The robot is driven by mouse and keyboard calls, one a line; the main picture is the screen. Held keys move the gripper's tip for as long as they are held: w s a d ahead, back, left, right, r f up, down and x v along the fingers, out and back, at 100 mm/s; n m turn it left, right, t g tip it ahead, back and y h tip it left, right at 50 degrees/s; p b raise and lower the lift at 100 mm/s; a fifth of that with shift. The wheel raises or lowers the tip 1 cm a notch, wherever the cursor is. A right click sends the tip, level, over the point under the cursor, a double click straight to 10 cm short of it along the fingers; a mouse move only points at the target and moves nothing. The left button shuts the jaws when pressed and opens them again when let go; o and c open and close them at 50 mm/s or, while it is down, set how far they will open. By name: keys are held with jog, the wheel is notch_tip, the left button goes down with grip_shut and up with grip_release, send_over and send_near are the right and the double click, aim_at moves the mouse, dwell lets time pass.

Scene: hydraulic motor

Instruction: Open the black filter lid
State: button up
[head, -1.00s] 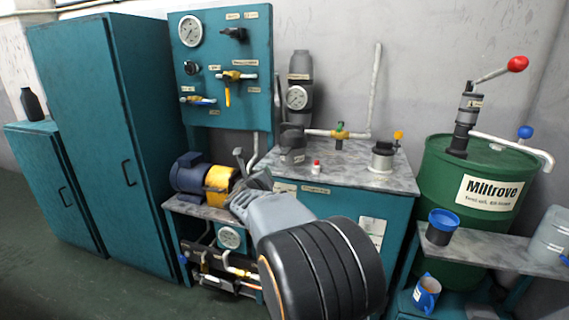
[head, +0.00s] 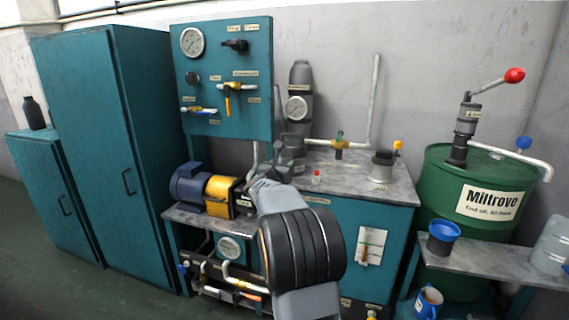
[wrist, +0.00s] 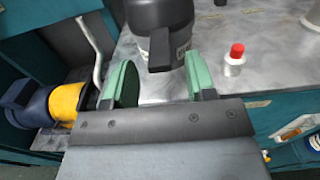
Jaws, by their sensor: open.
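The black filter lid (wrist: 160,14) shows at the top of the wrist view, with a block-like tab on its near side and a pale labelled body just below. In the head view the dark filter (head: 293,142) stands at the back left of the grey counter, partly hidden by my arm. My gripper (wrist: 160,66) is open and empty, its two green fingers apart on either side of the tab's line. The lid appears beyond the fingertips; whether anything touches is unclear. In the head view my gripper (head: 284,166) is close to the filter's near side.
A small red-capped bottle (wrist: 235,60) stands right of my gripper on the counter (head: 345,182). A bent grey pipe (wrist: 95,48) and a blue-and-yellow motor (wrist: 45,105) are to the left. A dark-topped pot (head: 382,167) stands at the counter's right.

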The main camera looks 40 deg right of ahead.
aim_at(285, 162)
jog(key=shift+x, duration=1.65)
grip_shut()
